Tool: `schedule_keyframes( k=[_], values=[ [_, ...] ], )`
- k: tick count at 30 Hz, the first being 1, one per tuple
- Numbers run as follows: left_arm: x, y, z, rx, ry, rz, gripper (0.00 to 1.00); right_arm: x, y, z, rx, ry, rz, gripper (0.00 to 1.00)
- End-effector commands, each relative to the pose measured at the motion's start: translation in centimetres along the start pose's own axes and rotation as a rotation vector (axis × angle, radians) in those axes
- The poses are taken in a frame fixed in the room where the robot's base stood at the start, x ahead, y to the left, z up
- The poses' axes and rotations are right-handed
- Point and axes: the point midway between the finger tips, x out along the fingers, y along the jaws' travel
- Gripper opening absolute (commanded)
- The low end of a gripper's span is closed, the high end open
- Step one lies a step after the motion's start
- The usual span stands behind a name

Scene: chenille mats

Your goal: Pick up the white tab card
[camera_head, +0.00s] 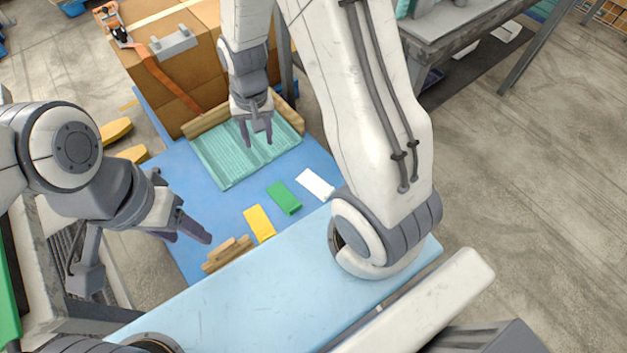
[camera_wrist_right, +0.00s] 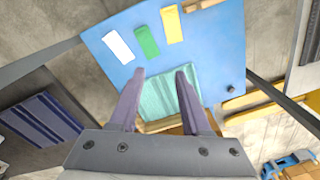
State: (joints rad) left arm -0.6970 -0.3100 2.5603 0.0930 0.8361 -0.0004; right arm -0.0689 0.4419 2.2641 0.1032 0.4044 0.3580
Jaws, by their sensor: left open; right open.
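The white tab card (camera_head: 316,184) lies flat on the blue table surface in the head view, to the right of a green card (camera_head: 284,197) and a yellow card (camera_head: 259,223). In the right wrist view the white card (camera_wrist_right: 118,46) is at the upper left, beyond the fingertips. My right gripper (camera_head: 256,144) is open and empty above the teal ribbed mat (camera_head: 220,165); its fingers also show in the right wrist view (camera_wrist_right: 158,76). My left gripper (camera_head: 190,236) is at the left over the blue surface, open and empty, apart from the cards.
Wooden pieces (camera_head: 228,254) lie at the front of the blue surface (camera_head: 185,185), near the yellow card. Cardboard boxes (camera_head: 165,60) stand behind the mat. A grey table (camera_head: 465,30) stands at the back right.

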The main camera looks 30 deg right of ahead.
Motion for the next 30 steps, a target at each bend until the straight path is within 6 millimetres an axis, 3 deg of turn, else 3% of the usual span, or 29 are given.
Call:
schedule_keyframes(
  k=[1, 3, 6, 9, 12, 15, 18, 30],
  values=[
    [3.1, -0.2, 0.2, 0.000, 0.000, 0.000, 0.54, 5.9, 2.8, -1.8, 0.127, -0.010, 0.012, 0.47],
    [5.1, -0.4, 0.3, 0.000, 0.000, 0.000, 0.54, 11.3, 6.2, -3.9, 0.290, -0.007, 0.021, 0.47],
    [7.6, -0.6, 0.4, 0.000, 0.000, 0.000, 0.54, 18.6, 11.5, -5.5, 0.507, -0.002, 0.032, 0.47],
    [9.6, -0.7, 0.5, 0.000, 0.000, 0.000, 0.54, 24.7, 16.0, -5.7, 0.686, 0.003, 0.040, 0.47],
    [10.8, -0.8, 0.6, 0.000, 0.000, 0.000, 0.54, 29.0, 19.3, -5.2, 0.817, 0.007, 0.047, 0.47],
    [11.4, -0.8, 0.6, 0.000, 0.000, 0.000, 0.54, 31.5, 21.3, -4.7, 0.896, 0.011, 0.051, 0.47],
    [11.8, -0.9, 0.6, 0.000, 0.001, 0.000, 0.54, 32.7, 22.2, -4.4, 0.933, 0.013, 0.052, 0.47],
    [16.2, -1.2, 0.8, 0.000, 0.001, 0.000, 0.54, 37.4, 22.5, -4.3, 0.936, 0.014, 0.053, 0.47]
  ],
)
